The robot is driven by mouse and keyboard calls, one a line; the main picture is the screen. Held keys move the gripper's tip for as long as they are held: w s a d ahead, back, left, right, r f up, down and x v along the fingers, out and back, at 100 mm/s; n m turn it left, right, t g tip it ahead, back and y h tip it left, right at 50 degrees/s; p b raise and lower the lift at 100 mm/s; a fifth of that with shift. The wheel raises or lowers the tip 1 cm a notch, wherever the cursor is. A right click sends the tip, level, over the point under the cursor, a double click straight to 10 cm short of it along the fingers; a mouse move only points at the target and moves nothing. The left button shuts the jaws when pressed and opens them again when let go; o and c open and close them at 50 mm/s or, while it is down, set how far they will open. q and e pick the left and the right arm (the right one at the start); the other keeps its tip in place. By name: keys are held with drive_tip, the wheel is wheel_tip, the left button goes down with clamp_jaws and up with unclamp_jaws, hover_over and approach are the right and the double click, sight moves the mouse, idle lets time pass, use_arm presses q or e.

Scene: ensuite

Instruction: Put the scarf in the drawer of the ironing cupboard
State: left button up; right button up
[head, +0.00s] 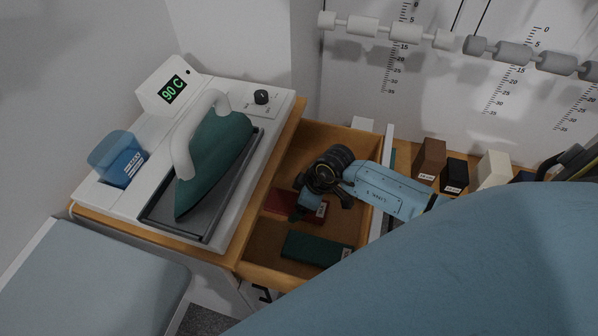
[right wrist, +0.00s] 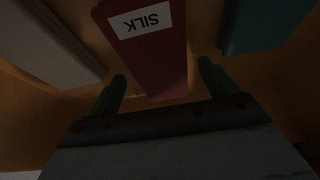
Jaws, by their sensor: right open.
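The drawer (head: 262,272) of the ironing cupboard is pulled open. A dark red folded piece (head: 283,203) with a white label lies inside; in the right wrist view the label on this red piece (right wrist: 155,60) reads SILK. It may be the scarf; I cannot tell for sure. My right gripper (head: 318,207) is over the drawer, pointing down and partly covering the red piece. In the right wrist view my right gripper (right wrist: 162,85) is open, with the red piece showing between its fingers and no clear contact. My left gripper is out of view.
A dark green labelled piece (head: 312,249) lies in the drawer's near part. A green iron (head: 215,160) stands on the white cupboard top with a 90 C display (head: 173,90) and blue tank (head: 120,160). Brown (head: 430,158), black (head: 455,174) and cream (head: 493,172) blocks stand right.

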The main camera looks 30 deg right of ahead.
drive_tip(key=p+v, duration=0.2)
drive_tip(key=v, duration=0.8)
drive_tip(key=shift+s+d+r, duration=0.15)
drive_tip(key=shift+r, duration=0.2)
drive_tip(key=shift+r+p, duration=0.1)
drive_tip(key=shift+p, duration=0.2)
